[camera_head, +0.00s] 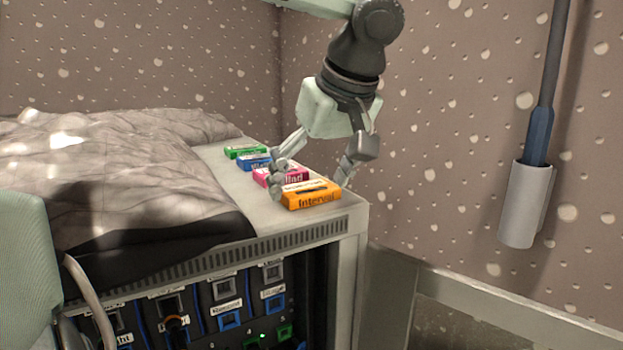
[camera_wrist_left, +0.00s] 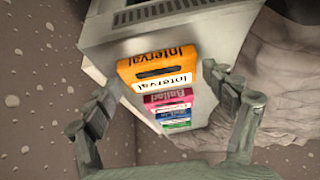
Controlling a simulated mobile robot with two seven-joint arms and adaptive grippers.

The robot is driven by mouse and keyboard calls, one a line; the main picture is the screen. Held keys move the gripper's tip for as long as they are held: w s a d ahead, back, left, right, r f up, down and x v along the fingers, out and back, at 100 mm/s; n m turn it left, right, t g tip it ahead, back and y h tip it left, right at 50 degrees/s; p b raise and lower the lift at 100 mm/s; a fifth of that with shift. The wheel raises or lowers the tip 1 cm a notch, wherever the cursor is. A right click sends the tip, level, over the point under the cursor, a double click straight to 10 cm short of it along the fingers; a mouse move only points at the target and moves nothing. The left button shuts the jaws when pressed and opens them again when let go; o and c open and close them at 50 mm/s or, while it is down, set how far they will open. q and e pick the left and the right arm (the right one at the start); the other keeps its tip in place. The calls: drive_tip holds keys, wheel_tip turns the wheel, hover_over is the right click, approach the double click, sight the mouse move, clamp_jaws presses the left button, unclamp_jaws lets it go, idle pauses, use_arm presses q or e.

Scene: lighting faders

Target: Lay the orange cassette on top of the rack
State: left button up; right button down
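The orange cassette (camera_head: 313,196), labelled "Interval", lies flat on top of the rack (camera_head: 352,221), near its front right corner. It also shows in the left wrist view (camera_wrist_left: 158,62). My left gripper (camera_head: 309,182) is open above the cassette, with one finger on each side of it. In the left wrist view the fingertips (camera_wrist_left: 160,82) are spread wide, with gaps between them and the cassette. Nothing is held. My right gripper is not in view.
Pink (camera_head: 268,177), blue (camera_head: 252,162) and green (camera_head: 244,151) cassettes lie in a row behind the orange one. A crumpled grey cloth (camera_head: 110,170) covers the rack top's left part. A grey wall holder (camera_head: 522,205) with a dark pole is at right.

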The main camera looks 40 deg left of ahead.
use_arm(q)
drive_tip(key=shift+o, duration=0.3)
drive_tip(key=shift+r, duration=0.15)
drive_tip(key=shift+d+r, duration=0.15)
drive_tip(key=shift+r, duration=0.2)
drive_tip(key=v, duration=1.1)
drive_tip(key=shift+p, duration=0.35)
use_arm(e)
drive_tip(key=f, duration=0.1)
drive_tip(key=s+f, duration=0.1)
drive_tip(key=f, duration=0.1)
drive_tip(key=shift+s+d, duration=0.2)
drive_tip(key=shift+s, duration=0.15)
use_arm(q)
drive_tip(key=shift+s+d+r, duration=0.1)
drive_tip(key=shift+c, duration=0.6)
